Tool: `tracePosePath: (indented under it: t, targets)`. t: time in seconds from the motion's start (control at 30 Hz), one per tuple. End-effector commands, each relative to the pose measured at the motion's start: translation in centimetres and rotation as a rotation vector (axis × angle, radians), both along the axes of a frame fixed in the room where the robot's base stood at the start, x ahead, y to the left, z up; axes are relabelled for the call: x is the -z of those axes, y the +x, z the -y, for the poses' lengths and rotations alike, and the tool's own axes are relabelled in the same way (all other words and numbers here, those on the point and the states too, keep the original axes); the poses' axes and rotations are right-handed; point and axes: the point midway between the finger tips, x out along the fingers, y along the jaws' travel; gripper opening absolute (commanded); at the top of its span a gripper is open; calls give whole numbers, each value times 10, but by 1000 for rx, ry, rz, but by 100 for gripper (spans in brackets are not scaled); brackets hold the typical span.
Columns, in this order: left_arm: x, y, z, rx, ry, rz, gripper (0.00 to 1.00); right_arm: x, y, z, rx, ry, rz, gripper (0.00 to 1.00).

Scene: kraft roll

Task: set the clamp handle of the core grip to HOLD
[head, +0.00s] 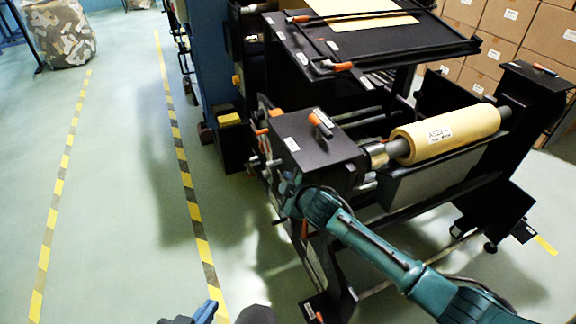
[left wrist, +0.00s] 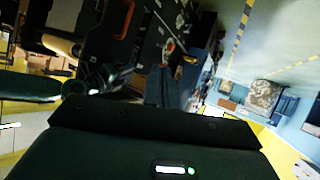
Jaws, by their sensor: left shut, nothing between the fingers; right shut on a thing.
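The kraft roll (head: 447,133) sits on a shaft across the black machine. Its left end meets a metal collar (head: 376,154) beside a black box (head: 318,150). An orange-tipped lever (head: 320,123) stands on the box's top. My right gripper (head: 289,192) is at the box's near left face, shut on a small part there; the fingers and wrist hide it, so I cannot tell whether it is the clamp handle. No HOLD marking is readable. My left gripper (head: 207,312) is low at the bottom edge, shut and empty, away from the machine.
A black tray with a paper sheet (head: 360,12) is above the roll. Stacked cartons (head: 505,50) stand behind. An orange lever (head: 305,229) hangs below the box. Yellow-black floor stripes (head: 190,195) run along open floor at left. A wrapped bale (head: 62,35) stands far left.

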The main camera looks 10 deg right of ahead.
Motion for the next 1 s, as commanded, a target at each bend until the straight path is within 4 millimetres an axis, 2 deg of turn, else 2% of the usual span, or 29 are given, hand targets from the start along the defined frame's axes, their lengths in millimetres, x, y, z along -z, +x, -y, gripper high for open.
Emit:
tracePosePath:
  t: [0.03, 0.3, 0.9, 0.93, 1.0]
  targets:
    - [-12, 0, -1, 5, 17, 0, 0, 1, -5, -1, 0, -10, -40, 0]
    - [-24, -2, -3, 23, 76, -3, 0, 6, -5, -1, 1, -39, -128, 0]
    - [-24, -4, -5, 28, 96, -9, 0, 10, -5, -1, 1, -47, -159, 0]
    - [-24, -4, -5, 28, 96, -9, 0, 10, -5, -1, 1, -47, -159, 22]
    - [-24, -4, -5, 28, 96, -9, 0, 10, -5, -1, 1, -48, -158, 28]
